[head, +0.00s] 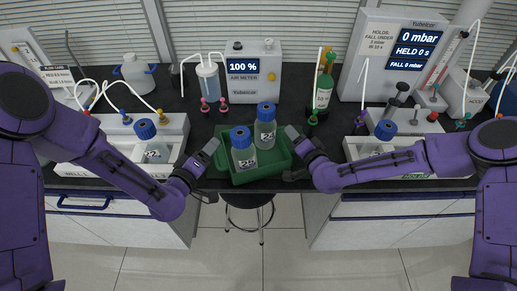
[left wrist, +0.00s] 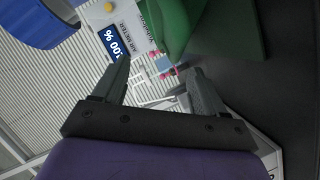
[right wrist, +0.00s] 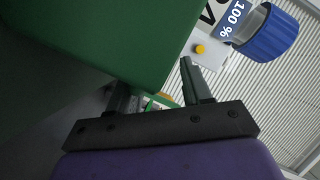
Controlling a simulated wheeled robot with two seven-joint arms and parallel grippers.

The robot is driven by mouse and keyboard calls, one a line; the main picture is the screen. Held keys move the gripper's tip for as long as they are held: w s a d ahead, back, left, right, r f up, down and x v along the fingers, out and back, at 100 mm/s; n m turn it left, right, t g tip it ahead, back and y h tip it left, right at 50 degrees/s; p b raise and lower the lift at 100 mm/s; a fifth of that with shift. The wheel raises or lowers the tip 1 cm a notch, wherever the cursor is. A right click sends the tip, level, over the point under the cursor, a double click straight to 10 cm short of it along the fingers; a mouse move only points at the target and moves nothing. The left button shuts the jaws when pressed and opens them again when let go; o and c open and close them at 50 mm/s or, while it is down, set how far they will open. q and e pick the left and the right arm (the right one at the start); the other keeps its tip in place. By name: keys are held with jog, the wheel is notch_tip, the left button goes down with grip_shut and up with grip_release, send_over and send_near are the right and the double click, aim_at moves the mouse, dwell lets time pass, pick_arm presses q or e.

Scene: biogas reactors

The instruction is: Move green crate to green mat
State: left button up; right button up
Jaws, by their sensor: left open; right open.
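The green crate (head: 265,174) stands at the front middle of the black bench and holds two blue-capped bottles, a left one (head: 245,158) and a right one (head: 265,134). My left gripper (head: 207,158) is open at the crate's left end; the crate's green wall shows in the left wrist view (left wrist: 184,25). My right gripper (head: 297,143) is open at the crate's right end; the green wall fills the upper left of the right wrist view (right wrist: 105,40). I cannot tell whether either gripper touches the crate. I cannot make out a green mat.
An air meter (head: 254,75) stands behind the crate, with a clear bottle (head: 207,80) and a green cylinder (head: 323,92) beside it. White trays stand left (head: 95,172) and right (head: 395,181), each with a blue-capped bottle. A stool (head: 247,199) is below the bench edge.

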jog(key=shift+f, duration=0.1)
pick_arm(q)
jog(key=shift+a, duration=0.1)
pick_arm(e)
jog(key=o, duration=0.8)
jog(key=shift+d, duration=0.1)
jog(key=v, duration=1.2)
jog(key=shift+r, duration=0.2)
pick_arm(q)
jog(key=shift+f, duration=0.1)
